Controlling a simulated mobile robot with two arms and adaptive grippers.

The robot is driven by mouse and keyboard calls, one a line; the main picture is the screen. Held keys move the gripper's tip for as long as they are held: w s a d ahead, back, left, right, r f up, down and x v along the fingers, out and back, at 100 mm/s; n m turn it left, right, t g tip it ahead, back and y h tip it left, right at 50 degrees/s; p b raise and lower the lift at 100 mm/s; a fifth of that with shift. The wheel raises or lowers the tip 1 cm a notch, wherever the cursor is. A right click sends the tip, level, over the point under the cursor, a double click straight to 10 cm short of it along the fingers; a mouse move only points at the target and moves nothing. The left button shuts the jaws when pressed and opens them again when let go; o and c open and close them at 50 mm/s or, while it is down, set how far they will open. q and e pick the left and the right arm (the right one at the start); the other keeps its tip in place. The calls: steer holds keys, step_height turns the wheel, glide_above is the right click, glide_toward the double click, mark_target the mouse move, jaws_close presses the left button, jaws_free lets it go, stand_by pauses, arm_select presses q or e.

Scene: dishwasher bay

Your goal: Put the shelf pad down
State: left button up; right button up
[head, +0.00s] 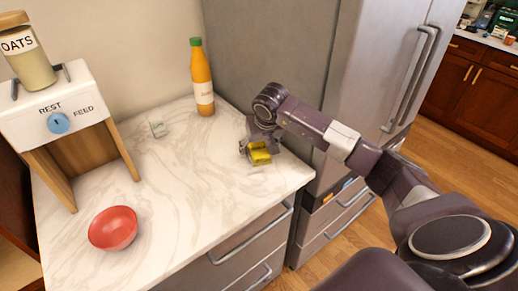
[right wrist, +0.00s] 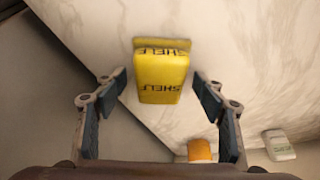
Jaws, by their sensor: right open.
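The shelf pad (head: 259,153) is a small yellow block on the marble counter, near its right edge. In the right wrist view the shelf pad (right wrist: 162,75) shows the word SHELF, upside down, on its faces. My right gripper (head: 250,147) is at the pad in the head view, with its arm reaching in from the right. In the right wrist view my right gripper (right wrist: 161,88) is open, with one finger on each side of the pad and gaps between them. My left gripper is in neither view.
An orange bottle (head: 202,80) with a green cap stands at the counter's back. A small pale block (head: 158,129) lies left of it. A red bowl (head: 113,228) sits front left, beside a REST/FEED stand (head: 60,100) holding an oats jar (head: 27,58). A steel fridge (head: 370,70) borders the right.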

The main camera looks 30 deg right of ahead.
steer(key=shift+r, duration=0.25)
steer(key=b+v, duration=0.2)
steer(key=v, duration=0.9)
steer(key=shift+r, duration=0.4)
steer(key=shift+s+f, duration=0.15)
steer(key=shift+s, duration=0.1)
